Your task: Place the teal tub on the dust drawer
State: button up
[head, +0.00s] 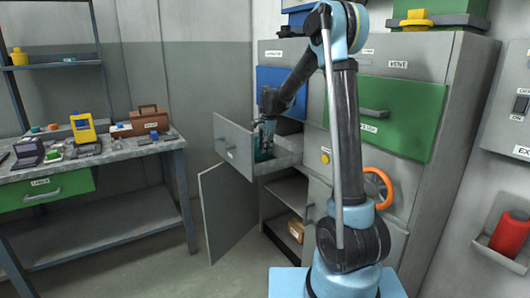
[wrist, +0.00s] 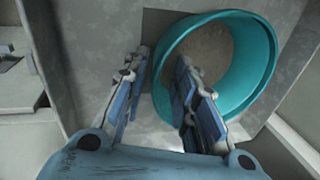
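A teal tub (wrist: 262,65) sits inside the pulled-out grey drawer (head: 234,146), seen from above in the wrist view. In the head view the teal tub (head: 262,150) shows only partly behind the drawer front and my gripper. My gripper (wrist: 158,65) is open, with its fingers apart. Its left finger is outside the tub and its right finger overlaps the tub's opening, so the near-left wall lies between them. I cannot tell whether a finger touches it. In the head view my gripper (head: 265,125) reaches down into the drawer.
A grey cabinet door (head: 228,210) hangs open below the drawer. An orange handwheel (head: 379,187) and a green drawer front (head: 398,115) are on the cabinet at right. A workbench (head: 120,152) with several objects stands at left. The floor between is clear.

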jog(key=v, duration=0.9)
jog(key=s+d+r+n, duration=0.2)
jog(key=s+d+n, duration=0.1)
jog(key=s+d, duration=0.65)
jog(key=s+d+f+n, duration=0.1)
jog(key=s+d+n, duration=0.15)
jog(key=s, duration=0.45)
jog(key=s+d+f+n, duration=0.1)
jog(key=s+d, duration=0.2)
jog(key=s, duration=0.4)
jog(key=s+d+f+n, duration=0.3)
jog(key=s+f, duration=0.4)
jog(key=s, duration=0.3)
jog(key=s+d+f+n+h, duration=0.1)
jog(key=s+d+f+n, duration=0.2)
jog(key=s+f, duration=0.3)
jog(key=s+d, duration=0.1)
jog(key=s, duration=0.4)
jog(key=shift+s+d+f, duration=0.15)
jog(key=shift+s+f, duration=0.1)
jog(key=shift+f, duration=0.1)
jog(key=shift+w+f, duration=0.2)
jog(key=shift+w, duration=0.2)
